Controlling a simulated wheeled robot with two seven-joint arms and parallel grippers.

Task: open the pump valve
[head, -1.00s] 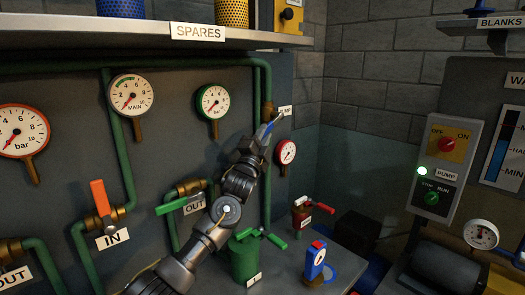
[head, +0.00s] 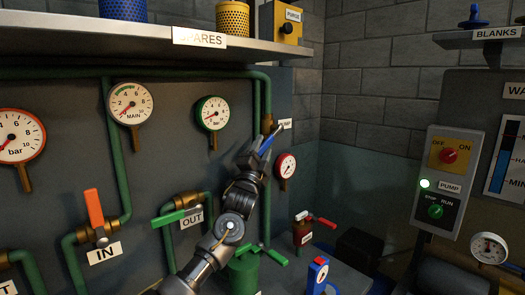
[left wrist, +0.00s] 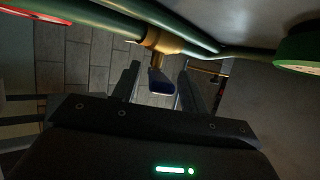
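The pump valve shows in the head view as a brass body (head: 267,122) on the green pipe, beside a small wall label that seems to read PUMP (head: 286,124). Its blue handle (head: 266,145) slants down from the body, partly hidden by my left gripper (head: 262,147). In the left wrist view, the blue handle end (left wrist: 162,83) lies between the two dark fingers of my left gripper (left wrist: 159,88), with a gap on each side. The brass body (left wrist: 154,40) is just beyond. The left gripper is open around the handle. My right gripper is not in view.
A small red gauge (head: 285,166) is close right of my left gripper, and a green gauge (head: 211,113) is to its left. The SPARES shelf (head: 150,35) is above. The green OUT handle (head: 177,218) and a red-handled valve (head: 303,230) are lower down.

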